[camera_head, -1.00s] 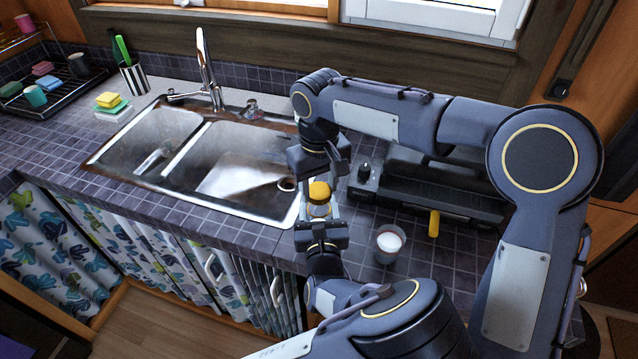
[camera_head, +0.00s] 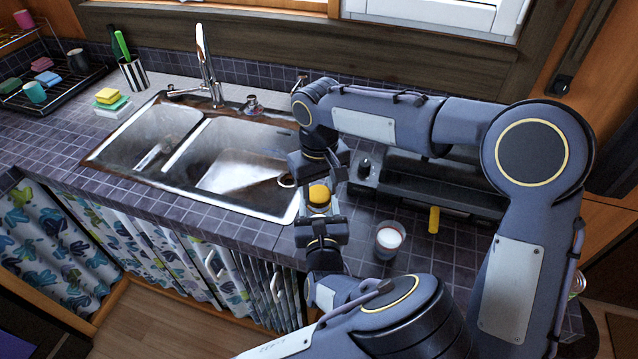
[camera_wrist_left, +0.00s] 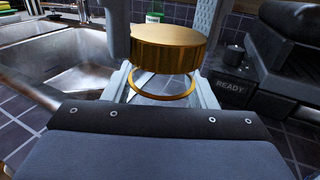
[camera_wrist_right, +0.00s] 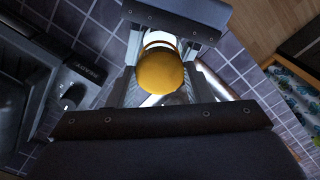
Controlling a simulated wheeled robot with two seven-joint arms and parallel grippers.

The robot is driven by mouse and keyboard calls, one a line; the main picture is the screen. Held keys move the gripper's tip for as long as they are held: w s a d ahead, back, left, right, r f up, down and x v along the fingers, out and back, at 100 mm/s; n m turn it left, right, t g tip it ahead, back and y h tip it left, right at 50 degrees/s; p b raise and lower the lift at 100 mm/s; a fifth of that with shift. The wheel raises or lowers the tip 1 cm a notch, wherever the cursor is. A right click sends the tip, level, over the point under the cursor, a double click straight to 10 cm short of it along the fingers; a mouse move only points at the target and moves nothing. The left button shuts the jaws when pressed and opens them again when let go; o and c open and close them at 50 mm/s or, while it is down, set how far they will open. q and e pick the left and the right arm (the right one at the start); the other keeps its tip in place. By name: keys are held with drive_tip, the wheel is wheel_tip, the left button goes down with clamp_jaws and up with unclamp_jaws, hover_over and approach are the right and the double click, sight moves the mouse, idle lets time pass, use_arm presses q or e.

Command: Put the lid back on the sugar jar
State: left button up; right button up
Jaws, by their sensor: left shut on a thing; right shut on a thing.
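My right gripper (camera_head: 320,184) reaches in from above, shut on the gold-yellow lid (camera_head: 319,194). My left gripper (camera_head: 321,214) comes from below, shut on the clear glass jar (camera_head: 319,208), which is mostly hidden between its fingers. The lid (camera_wrist_left: 166,48) is above the jar's gold-ringed rim (camera_wrist_left: 160,97) in the left wrist view, with a small gap between them. In the right wrist view the lid (camera_wrist_right: 160,73) covers most of the jar. Both are held over the counter's front part, right of the sink.
A cup with white contents (camera_head: 390,238) stands close to the right of the left gripper. A yellow piece (camera_head: 434,220) is beside it. A dark appliance (camera_head: 430,185) lies behind. The sink (camera_head: 225,160) is to the left, with sponges (camera_head: 110,99) beyond it.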

drive_tip(key=shift+f, duration=0.6)
idle(0.5)
drive_tip(key=m, duration=1)
drive_tip(key=o, duration=0.9)
drive_tip(key=shift+o, duration=0.2)
drive_tip(key=shift+r, duration=0.1)
drive_tip(key=shift+r, duration=2.2)
